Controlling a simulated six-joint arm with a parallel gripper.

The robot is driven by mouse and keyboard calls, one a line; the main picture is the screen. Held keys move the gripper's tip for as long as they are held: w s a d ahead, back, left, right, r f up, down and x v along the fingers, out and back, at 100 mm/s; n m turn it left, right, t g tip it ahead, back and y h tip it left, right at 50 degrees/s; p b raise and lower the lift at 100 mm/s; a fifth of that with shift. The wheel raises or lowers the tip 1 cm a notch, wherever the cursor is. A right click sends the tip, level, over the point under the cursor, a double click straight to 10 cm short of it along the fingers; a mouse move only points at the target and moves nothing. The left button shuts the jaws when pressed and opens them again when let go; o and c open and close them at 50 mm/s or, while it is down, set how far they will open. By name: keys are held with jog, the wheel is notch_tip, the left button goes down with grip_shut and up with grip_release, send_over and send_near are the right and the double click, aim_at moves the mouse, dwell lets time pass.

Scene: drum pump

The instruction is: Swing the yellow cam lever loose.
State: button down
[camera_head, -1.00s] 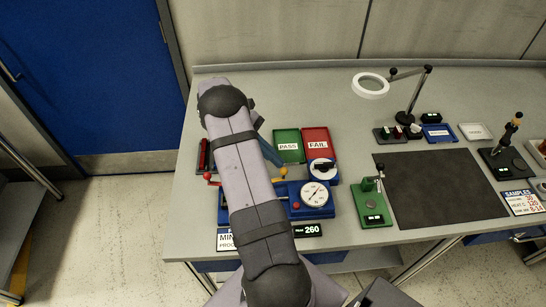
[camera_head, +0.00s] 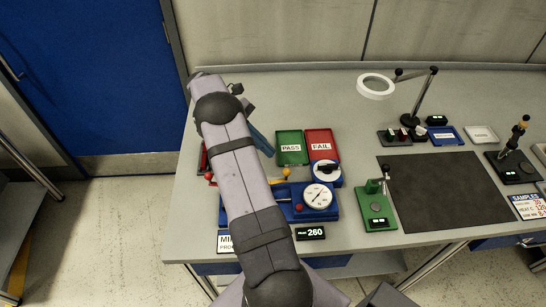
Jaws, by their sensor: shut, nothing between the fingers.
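The yellow cam lever (camera_head: 286,173) shows as a yellow knob and a short yellow stretch beside my upper arm, at the back of the blue pump unit (camera_head: 285,212). The rest of the lever, including where it joins the unit, is hidden by my arm. The unit carries a round white dial gauge (camera_head: 318,196) and a small red button (camera_head: 298,208) on its right half. My gripper is not visible; my arm covers the middle of the unit. I cannot tell whether it touches the lever.
Green PASS (camera_head: 291,160) and red FAIL (camera_head: 325,134) trays lie behind the unit. A green stand (camera_head: 375,208) is further right, beside the dark mat (camera_head: 440,192). A black 260 display (camera_head: 310,233) is in front.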

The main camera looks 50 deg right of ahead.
jog(key=shift+v, duration=1.1)
jog(key=shift+a, duration=0.1)
